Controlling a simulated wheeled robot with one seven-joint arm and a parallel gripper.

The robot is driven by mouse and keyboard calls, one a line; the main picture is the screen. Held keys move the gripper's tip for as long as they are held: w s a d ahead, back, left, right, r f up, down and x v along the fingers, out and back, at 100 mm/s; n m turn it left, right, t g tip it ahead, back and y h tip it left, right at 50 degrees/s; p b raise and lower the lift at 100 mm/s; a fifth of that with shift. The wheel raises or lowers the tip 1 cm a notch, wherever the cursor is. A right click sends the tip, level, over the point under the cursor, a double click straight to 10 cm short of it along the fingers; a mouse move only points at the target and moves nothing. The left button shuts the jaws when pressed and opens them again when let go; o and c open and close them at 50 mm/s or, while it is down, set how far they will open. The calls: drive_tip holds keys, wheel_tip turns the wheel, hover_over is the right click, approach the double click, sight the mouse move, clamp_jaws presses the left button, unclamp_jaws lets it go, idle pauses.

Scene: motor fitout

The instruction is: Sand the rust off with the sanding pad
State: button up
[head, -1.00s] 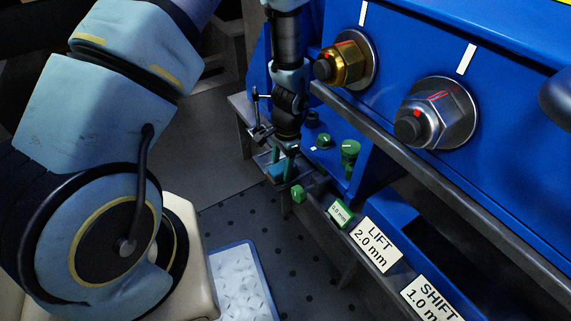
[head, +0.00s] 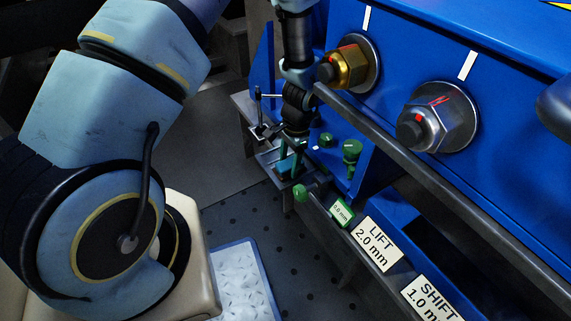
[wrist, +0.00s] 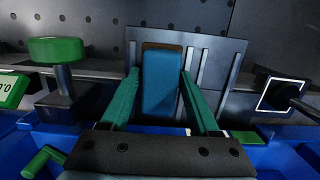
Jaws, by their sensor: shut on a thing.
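The sanding pad (wrist: 162,85) is a teal block with a brown edge at its far end. In the wrist view it stands between the green fingers of my gripper (wrist: 159,78), which is shut on it. In the head view my gripper (head: 290,160) points down at the left end of the blue machine, with the teal pad (head: 284,167) small at its tips. A grey slotted plate (wrist: 214,62) lies behind and around the pad in the wrist view. Whether the pad touches it I cannot tell. I see no clear rust patch.
A green knob on a stem (wrist: 56,50) stands left of my gripper. A black lever fitting (wrist: 283,93) is on the right. Brass (head: 352,64) and steel (head: 437,117) bolts project from the blue machine (head: 450,40). A dark rail with LIFT (head: 370,242) and SHIFT labels runs below.

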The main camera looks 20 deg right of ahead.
sight(280, 168)
drive_tip(key=shift+w+d+f, duration=0.1)
drive_tip(key=shift+d, duration=1.15)
drive_tip(key=shift+s+a+r+p, duration=0.15)
drive_tip(key=shift+a+p, duration=0.1)
drive_tip(key=shift+a, duration=0.7)
drive_tip(key=shift+s+a+p, duration=0.15)
drive_tip(key=shift+a+p, duration=0.1)
drive_tip(key=shift+a, duration=0.65)
drive_tip(key=shift+s+a+r+p, duration=0.15)
drive_tip(key=shift+a+p, duration=0.1)
drive_tip(key=shift+a, duration=0.7)
drive_tip(key=shift+w+d+f, duration=0.15)
drive_tip(key=shift+d, duration=0.4)
drive_tip(key=shift+w+d+f, duration=0.1)
drive_tip(key=shift+d, duration=0.4)
drive_tip(key=shift+w+d+r, duration=0.1)
drive_tip(key=shift+w+d, duration=0.05)
drive_tip(key=shift+d, duration=0.65)
drive_tip(key=shift+w+d, duration=0.1)
drive_tip(key=shift+d, duration=0.65)
wheel_tip(280, 168, up, 7)
drive_tip(key=p, duration=0.6)
drive_tip(key=shift+a, duration=0.1)
